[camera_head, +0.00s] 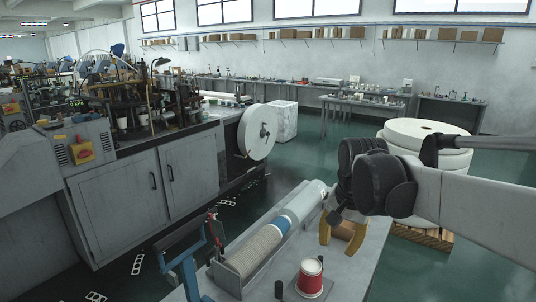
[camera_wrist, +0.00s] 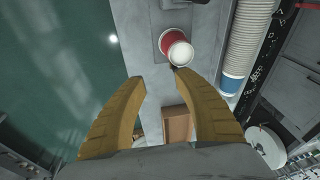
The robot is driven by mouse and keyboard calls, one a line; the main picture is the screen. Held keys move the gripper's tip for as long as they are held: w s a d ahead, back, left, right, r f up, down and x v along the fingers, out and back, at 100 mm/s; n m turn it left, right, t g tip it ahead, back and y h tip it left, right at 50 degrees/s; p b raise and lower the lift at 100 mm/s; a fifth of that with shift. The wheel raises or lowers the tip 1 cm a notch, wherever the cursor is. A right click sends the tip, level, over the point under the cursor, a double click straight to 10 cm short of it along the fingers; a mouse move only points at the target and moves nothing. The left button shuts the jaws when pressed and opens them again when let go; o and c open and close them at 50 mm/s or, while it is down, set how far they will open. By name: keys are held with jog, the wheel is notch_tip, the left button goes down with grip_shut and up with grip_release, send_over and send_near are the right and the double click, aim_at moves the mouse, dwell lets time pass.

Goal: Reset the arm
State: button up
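My gripper (camera_head: 342,236) has two yellow-brown fingers and hangs over the right side of a grey work table (camera_head: 345,277). In the wrist view my gripper (camera_wrist: 159,77) is open, its fingertips well apart, with nothing between them. A red and white cup (camera_head: 310,277) stands on a dark square plate on the table. It also shows in the wrist view (camera_wrist: 176,46), ahead of the fingertips and apart from them.
A long row of nested paper cups (camera_head: 262,245) lies in a trough on the table. A brown box (camera_wrist: 178,124) shows below the fingers. The cup-forming machine (camera_head: 130,170) stands left. Large white rolls (camera_head: 420,133) sit on a pallet at right. Green floor lies between.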

jog(key=s+f+n+t+b, duration=0.1)
jog(key=s+f+n+t, duration=0.1)
jog(key=s, duration=0.6)
jog(key=s+f+n+t+b, duration=0.2)
jog(key=s+f+n, duration=0.2)
jog(key=s, duration=0.5)
jog(key=shift+d+f+t, duration=0.3)
jog(key=shift+d+f, duration=0.15)
jog(key=shift+f, duration=0.3)
jog(key=shift+s, duration=0.15)
